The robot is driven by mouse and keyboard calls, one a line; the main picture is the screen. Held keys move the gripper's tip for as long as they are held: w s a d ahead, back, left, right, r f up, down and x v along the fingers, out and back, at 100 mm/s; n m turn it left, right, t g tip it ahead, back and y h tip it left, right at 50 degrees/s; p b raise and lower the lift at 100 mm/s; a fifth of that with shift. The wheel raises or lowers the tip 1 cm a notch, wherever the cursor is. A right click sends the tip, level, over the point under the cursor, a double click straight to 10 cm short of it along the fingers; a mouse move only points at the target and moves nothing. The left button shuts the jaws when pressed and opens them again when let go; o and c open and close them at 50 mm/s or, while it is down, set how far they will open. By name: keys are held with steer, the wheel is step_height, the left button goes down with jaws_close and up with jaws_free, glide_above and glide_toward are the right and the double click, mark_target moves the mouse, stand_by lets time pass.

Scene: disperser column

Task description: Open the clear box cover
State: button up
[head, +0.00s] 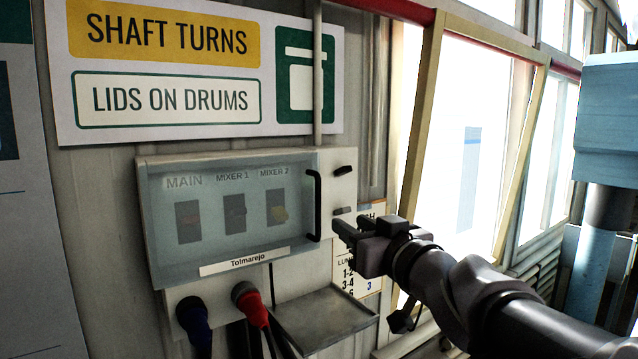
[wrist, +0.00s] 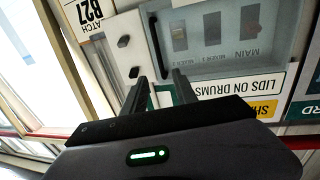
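The clear box cover (head: 215,240) is a see-through panel on the front of a grey wall box, and it looks shut. Switches marked MAIN, MIXER 1 and MIXER 2 show through it. A black upright bar handle (head: 314,205) is on the cover's right edge. My gripper (head: 349,224) is to the right of the handle, apart from it, and empty. In the wrist view, which is upside down, my gripper (wrist: 159,75) is open, and the handle (wrist: 155,40) shows between the lines of its two fingers. The cover (wrist: 215,68) shows beyond.
Two dark knobs (head: 345,170) are on the box's right side strip. Blue (head: 194,318) and red (head: 249,300) plugs hang below the box, beside a grey shelf (head: 325,318). A sign (head: 190,70) is above. A vertical pipe (head: 318,80) runs down to the box top.

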mark_target(319, 205)
steer(key=p+x, duration=0.1)
steer(key=x, duration=1.5)
steer(key=shift+w+a+f+p, duration=0.1)
steer(key=shift+w+f+p, duration=0.1)
steer(key=shift+w+p, duration=0.2)
steer(key=shift+s, duration=0.1)
jaws_close()
